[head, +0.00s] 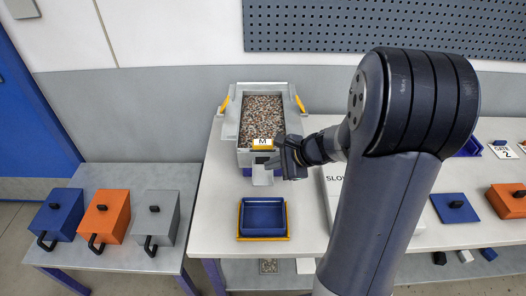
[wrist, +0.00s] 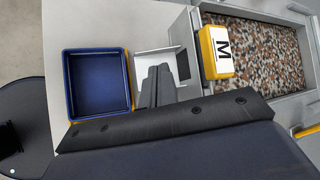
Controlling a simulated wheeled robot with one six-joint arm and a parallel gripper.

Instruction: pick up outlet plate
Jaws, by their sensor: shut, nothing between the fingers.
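A light grey piece that looks like the outlet plate (head: 262,177) sits at the front of the grey magnet trough (head: 243,158), below its yellow label block marked M (head: 263,143). In the wrist view the grey plate (wrist: 150,63) lies between the blue tray and the M block, with a dark patch (wrist: 183,66) beside it. My gripper (head: 272,163) is at the trough's front, over or right beside the plate. In the wrist view its fingers (wrist: 158,72) are together and empty, hiding part of the plate. I cannot tell whether they touch it.
A blue tray with a yellow rim (head: 264,236) stands on the white table in front. Mixed granules (head: 262,115) fill the trough. Blue, orange and grey lidded boxes (head: 104,216) stand on the lower left table. A board lettered SLOW (head: 329,200) lies right, partly behind my arm.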

